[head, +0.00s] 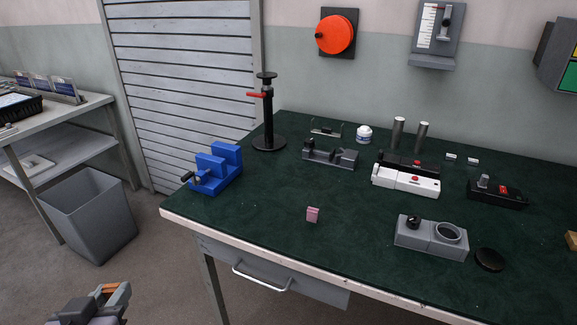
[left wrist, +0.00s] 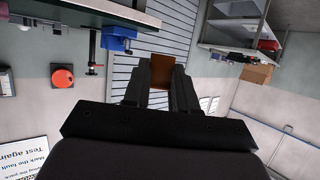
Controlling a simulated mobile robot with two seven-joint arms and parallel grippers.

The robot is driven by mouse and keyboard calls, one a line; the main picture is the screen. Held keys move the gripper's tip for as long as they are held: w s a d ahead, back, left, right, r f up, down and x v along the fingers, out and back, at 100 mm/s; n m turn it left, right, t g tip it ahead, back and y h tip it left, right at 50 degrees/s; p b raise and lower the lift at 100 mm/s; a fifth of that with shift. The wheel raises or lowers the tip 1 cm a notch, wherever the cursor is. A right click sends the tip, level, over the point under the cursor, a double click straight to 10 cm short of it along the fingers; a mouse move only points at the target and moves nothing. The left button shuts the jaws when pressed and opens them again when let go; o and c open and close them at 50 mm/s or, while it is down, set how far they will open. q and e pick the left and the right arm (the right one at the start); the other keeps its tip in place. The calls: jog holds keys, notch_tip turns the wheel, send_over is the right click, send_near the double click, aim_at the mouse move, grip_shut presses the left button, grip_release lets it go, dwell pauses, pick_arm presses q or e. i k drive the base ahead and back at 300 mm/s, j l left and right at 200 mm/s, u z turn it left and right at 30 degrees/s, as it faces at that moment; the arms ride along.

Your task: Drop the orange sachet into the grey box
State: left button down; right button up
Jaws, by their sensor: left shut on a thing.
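The orange sachet (head: 117,293) is held in my left gripper (head: 98,303) at the bottom left of the head view. In the left wrist view the sachet (left wrist: 162,73) shows as a dark orange-brown piece between the two black fingers (left wrist: 160,85), which are shut on it. The grey box (head: 88,216) is an open-topped bin on the floor at the left, between the shelf and the green-topped bench. In the head picture the gripper is below the box, apart from it. The floor of the box is hidden from me. My right gripper is not in view.
A grey shelf unit (head: 80,140) stands behind the box. Bare floor (head: 150,275) lies between box and bench.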

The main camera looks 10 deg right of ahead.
aim_at(445, 243)
jog(key=z, duration=0.9)
jog(key=i+l+z, duration=0.3)
jog(key=i, duration=0.15)
